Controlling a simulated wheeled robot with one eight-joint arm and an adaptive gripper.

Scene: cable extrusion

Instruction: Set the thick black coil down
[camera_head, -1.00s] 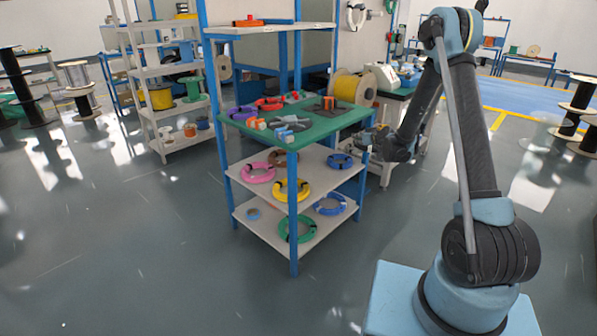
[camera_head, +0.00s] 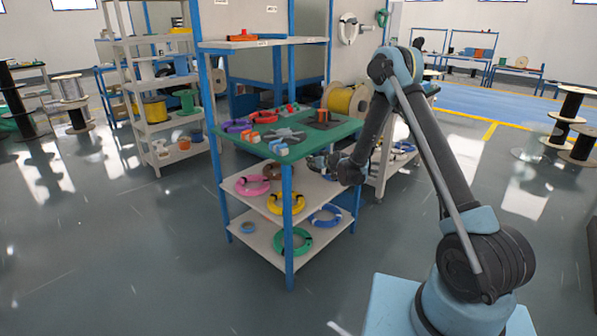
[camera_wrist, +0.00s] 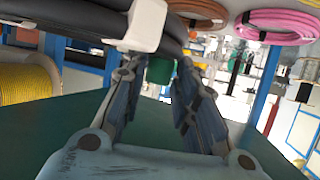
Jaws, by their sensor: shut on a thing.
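The thick black coil (camera_wrist: 84,20) fills the upper left of the wrist view, with a white band (camera_wrist: 147,24) around it. My gripper (camera_wrist: 155,68) is shut on the coil; its two fingers reach up to the coil's lower side near the band. The exact finger contact is partly hidden. In the head view my gripper (camera_head: 319,162) is at the right side of the blue-framed shelf, just below the green top's level. I cannot make out the held coil clearly there.
The shelf's green top (camera_head: 325,134) carries small clamps and purple and red coils. Pink (camera_head: 252,185), yellow (camera_head: 287,203), green (camera_head: 292,241) and blue (camera_head: 325,216) coils lie on the lower boards. A yellow cable spool (camera_head: 345,101) stands behind. Open floor lies in front.

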